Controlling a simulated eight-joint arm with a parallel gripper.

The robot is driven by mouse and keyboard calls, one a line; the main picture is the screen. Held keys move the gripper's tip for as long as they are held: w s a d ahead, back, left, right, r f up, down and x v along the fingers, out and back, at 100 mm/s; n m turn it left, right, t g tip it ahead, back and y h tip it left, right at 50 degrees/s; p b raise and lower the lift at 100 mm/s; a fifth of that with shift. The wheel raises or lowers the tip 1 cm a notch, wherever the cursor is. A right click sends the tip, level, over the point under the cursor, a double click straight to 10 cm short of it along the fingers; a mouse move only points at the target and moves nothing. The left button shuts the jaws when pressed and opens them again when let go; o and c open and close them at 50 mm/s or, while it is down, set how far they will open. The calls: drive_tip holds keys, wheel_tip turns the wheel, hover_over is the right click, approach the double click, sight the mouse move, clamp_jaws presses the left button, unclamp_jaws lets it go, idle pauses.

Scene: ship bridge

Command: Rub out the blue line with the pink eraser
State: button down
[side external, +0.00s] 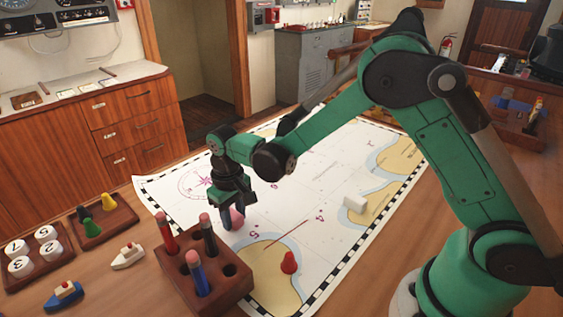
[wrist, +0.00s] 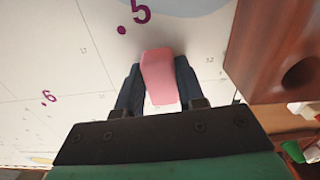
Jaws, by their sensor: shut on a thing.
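The pink eraser (side external: 238,216) is between the fingers of my gripper (side external: 231,217), low over the white sea chart (side external: 330,178). In the wrist view the pink eraser (wrist: 160,75) sticks out past the dark fingers of my gripper (wrist: 158,88), which are shut on its sides. A purple number 5 is printed on the chart just beyond it. I cannot tell whether the eraser touches the chart. I make out no blue line in either view; a thin red line (side external: 287,234) shows on the chart to the right of my gripper.
A wooden pen block (side external: 236,287) with red, black and blue pens stands close in front of my gripper. A red cone (side external: 289,263) and a white block (side external: 355,203) are on the chart. Trays and two toy boats lie at the left. The chart's middle is mostly clear.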

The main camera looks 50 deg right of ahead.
drive_tip(key=shift+w+d, duration=0.15)
drive_tip(key=shift+d, duration=0.75)
drive_tip(key=shift+a, duration=0.85)
drive_tip(key=shift+s+a, duration=0.25)
drive_tip(key=shift+a, duration=0.55)
drive_tip(key=shift+r, duration=3)
